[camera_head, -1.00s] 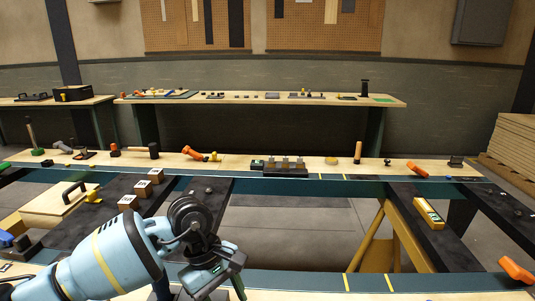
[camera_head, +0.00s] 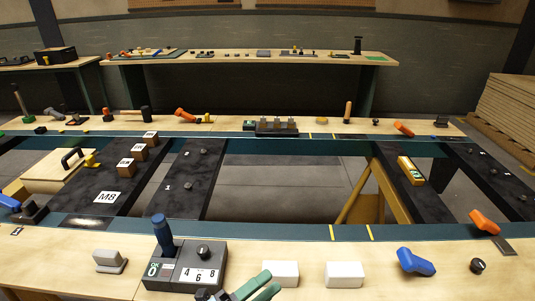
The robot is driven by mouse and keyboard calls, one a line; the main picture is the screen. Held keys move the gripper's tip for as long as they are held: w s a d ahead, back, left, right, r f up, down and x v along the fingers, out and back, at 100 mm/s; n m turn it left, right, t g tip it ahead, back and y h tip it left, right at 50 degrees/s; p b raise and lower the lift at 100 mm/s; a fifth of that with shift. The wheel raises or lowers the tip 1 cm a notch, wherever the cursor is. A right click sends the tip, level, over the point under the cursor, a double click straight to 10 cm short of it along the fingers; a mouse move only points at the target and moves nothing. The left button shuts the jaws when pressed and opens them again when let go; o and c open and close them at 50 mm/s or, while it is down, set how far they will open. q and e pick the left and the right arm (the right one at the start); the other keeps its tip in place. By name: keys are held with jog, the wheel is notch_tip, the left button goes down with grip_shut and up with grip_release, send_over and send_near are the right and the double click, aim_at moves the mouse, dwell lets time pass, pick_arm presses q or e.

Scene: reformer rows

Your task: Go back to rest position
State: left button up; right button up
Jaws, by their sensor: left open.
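My left gripper (camera_head: 271,281) shows at the bottom edge of the head view. The rest of my left arm is below the frame. My right gripper is not in view.
A second white block (camera_head: 344,274), a blue handle (camera_head: 415,262) and a grey block (camera_head: 110,261) lie on the near bench. Beyond are cross rails and open floor gaps.

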pick_arm(q)
jog(key=s+a+f+n+t+y+p, duration=0.1)
jog(key=s+a+f+n+y, duration=0.3)
jog(key=a+f+n+y, duration=0.45)
jog(key=s+a+f+n+t+y, duration=0.2)
jog(key=s+a+f+n+y, duration=0.3)
jog(key=n, duration=0.6)
jog(key=s+a+f+n+g+y, duration=0.1)
jog(key=s+a+f+n+g, duration=0.2)
jog(key=s, duration=0.4)
jog(key=s+a+f+n+g+y+p, duration=0.1)
jog(key=s+a+f+n+g+y, duration=0.1)
jog(key=s+f, duration=0.5)
jog(key=a+n+g, duration=0.1)
jog(key=n, duration=0.1)
jog(key=shift+f+n, duration=0.3)
jog(key=shift+n, duration=0.05)
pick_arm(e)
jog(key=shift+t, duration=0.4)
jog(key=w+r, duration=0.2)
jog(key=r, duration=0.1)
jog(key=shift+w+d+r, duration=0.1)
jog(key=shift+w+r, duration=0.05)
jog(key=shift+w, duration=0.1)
